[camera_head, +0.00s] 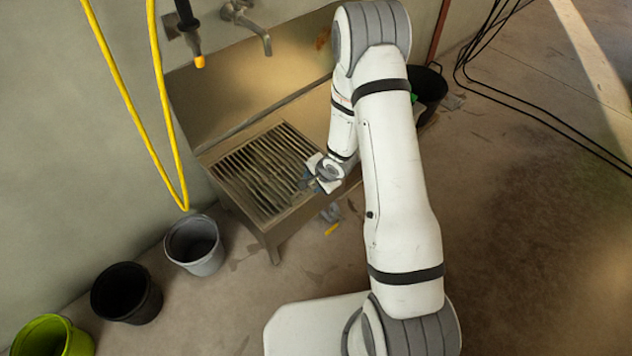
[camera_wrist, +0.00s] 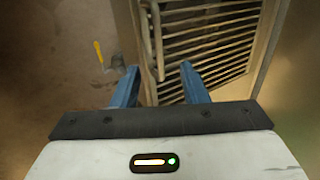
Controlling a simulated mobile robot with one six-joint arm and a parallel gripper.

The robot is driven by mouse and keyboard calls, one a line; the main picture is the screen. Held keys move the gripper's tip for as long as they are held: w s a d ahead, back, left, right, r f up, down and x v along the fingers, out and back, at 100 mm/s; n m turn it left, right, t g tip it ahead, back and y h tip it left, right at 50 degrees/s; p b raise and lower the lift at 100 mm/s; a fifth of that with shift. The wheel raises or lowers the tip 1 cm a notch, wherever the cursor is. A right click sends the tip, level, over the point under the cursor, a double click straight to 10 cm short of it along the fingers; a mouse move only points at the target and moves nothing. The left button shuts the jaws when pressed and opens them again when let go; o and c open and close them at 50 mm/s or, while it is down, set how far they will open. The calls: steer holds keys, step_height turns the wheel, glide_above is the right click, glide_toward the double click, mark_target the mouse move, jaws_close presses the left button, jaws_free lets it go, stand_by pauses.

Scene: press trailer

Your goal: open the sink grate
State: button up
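The sink grate (camera_head: 262,168) is a dark slatted metal grid. It lies flat in the top of the low metal sink (camera_head: 290,220) by the wall. My gripper (camera_head: 311,176) is at the grate's right edge. In the wrist view my gripper (camera_wrist: 159,70) has its two blue fingers apart. The grate (camera_wrist: 212,42) fills the upper right there. A looped metal handle (camera_wrist: 157,35) stands along the grate's near side, and its lower end shows between the fingers. I cannot tell whether either finger touches it.
A yellow hose (camera_head: 160,105) hangs on the wall at the left. A faucet (camera_head: 248,22) is above the sink. A grey bucket (camera_head: 194,245), a black bucket (camera_head: 126,292) and a green bucket (camera_head: 52,337) stand along the wall. Open floor lies right of my arm, with black cables (camera_head: 520,105).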

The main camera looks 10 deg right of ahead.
steer(key=shift+b+x, duration=1.95)
steer(key=shift+x, duration=2.95)
steer(key=shift+c, duration=0.6)
jaws_close()
steer(key=shift+r, duration=0.1)
